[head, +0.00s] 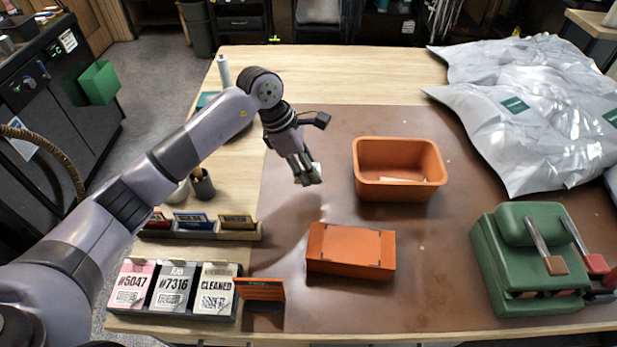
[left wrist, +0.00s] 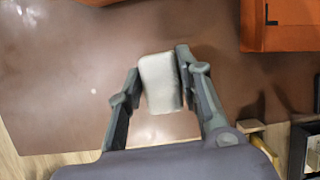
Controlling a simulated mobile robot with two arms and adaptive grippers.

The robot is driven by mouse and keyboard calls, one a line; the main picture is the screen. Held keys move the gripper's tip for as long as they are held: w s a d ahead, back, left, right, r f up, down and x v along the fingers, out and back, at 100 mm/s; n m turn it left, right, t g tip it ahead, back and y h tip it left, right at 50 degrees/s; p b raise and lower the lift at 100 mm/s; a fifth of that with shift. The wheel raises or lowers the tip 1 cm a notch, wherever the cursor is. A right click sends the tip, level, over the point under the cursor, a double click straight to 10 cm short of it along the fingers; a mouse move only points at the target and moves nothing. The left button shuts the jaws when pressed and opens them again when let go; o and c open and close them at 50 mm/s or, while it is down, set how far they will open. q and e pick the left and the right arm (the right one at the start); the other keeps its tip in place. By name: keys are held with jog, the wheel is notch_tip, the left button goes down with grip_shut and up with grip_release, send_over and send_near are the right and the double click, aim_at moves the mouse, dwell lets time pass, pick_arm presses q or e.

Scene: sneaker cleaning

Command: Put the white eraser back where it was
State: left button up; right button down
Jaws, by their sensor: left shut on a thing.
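The white eraser (left wrist: 160,84) is a small pale block with rounded edges, between the fingers of my left gripper (left wrist: 155,88) in the left wrist view. My left gripper also shows in the head view (head: 308,178), shut on the eraser and held above the brown mat (head: 330,120), left of the orange bin (head: 399,190). Only a small pale part of the eraser shows there. The bin is open and has a pale flat item (head: 405,181) on its floor. My right gripper is not in view.
An orange box (head: 350,245) stands on the mat in front of the bin. A green device with levers (head: 515,255) is at the right, silver bags (head: 530,100) at the back right. Tag cards (head: 175,287) and a small card rack (head: 195,233) stand at the front left.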

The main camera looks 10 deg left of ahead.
aim_at(309, 194)
pick_arm(q)
jog(key=shift+f, duration=0.75)
notch_tip(309, 194, down, 4)
jog(key=shift+f+p, duration=0.1)
jog(key=shift+p, duration=0.55)
jog(key=shift+f, duration=0.2)
jog(key=o, duration=1)
jog(key=shift+o, duration=0.2)
